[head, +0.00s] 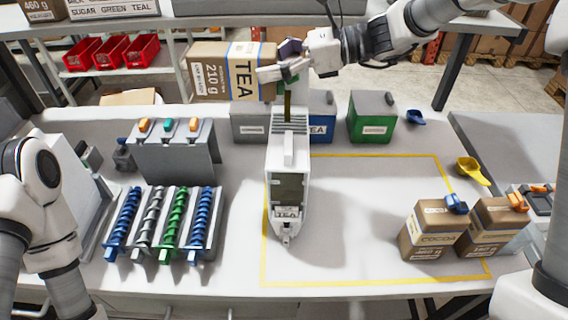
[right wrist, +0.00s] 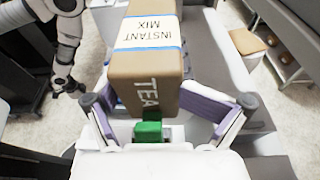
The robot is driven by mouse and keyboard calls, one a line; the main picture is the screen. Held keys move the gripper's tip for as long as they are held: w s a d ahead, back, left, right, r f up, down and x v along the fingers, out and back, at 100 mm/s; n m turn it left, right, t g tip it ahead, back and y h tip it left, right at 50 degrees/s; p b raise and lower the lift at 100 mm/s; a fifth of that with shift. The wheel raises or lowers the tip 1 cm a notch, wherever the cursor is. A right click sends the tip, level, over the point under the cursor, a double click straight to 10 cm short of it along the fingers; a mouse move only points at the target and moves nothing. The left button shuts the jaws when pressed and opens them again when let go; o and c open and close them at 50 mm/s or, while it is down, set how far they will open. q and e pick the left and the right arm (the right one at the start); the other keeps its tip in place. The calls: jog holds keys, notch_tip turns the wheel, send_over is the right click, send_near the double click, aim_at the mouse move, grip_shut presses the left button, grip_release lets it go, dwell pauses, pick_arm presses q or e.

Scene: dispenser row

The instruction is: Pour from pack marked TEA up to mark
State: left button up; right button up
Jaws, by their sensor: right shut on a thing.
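The brown pack marked TEA (head: 207,66), with a 210 g label and blue stripe, is held on its side, tilted, above the white dispenser (head: 288,150). My right gripper (head: 277,66) is shut on the pack; in the right wrist view, its purple-padded fingers (right wrist: 166,112) clasp both sides of the pack (right wrist: 150,85). A green spout or clip (right wrist: 148,131) is at the pack's end. A dark brown stream (head: 287,105) runs down into the dispenser's top. The dispenser has a TEA label and a dark front window (head: 288,188); its level and mark are unclear. My left gripper (right wrist: 68,84) is small in the wrist view.
Blue (head: 321,115) and green (head: 371,117) bins stand behind the dispenser. Several coloured augers (head: 165,225) lie left. Two cocoa packs (head: 428,232) stand right, near a yellow scoop (head: 472,170). The yellow-outlined area between is mostly clear.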

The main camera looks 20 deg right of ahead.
jog(key=shift+d+f+y+b, duration=0.25)
jog(key=shift+y+b, duration=0.25)
jog(key=shift+b, duration=0.25)
dwell(1.5)
jog(key=shift+s+d+t+y+b, duration=0.25)
jog(key=shift+d+t+y+b, duration=0.25)
jog(key=shift+y+b, duration=0.65)
dwell(4.0)
jog(key=shift+r, duration=0.1)
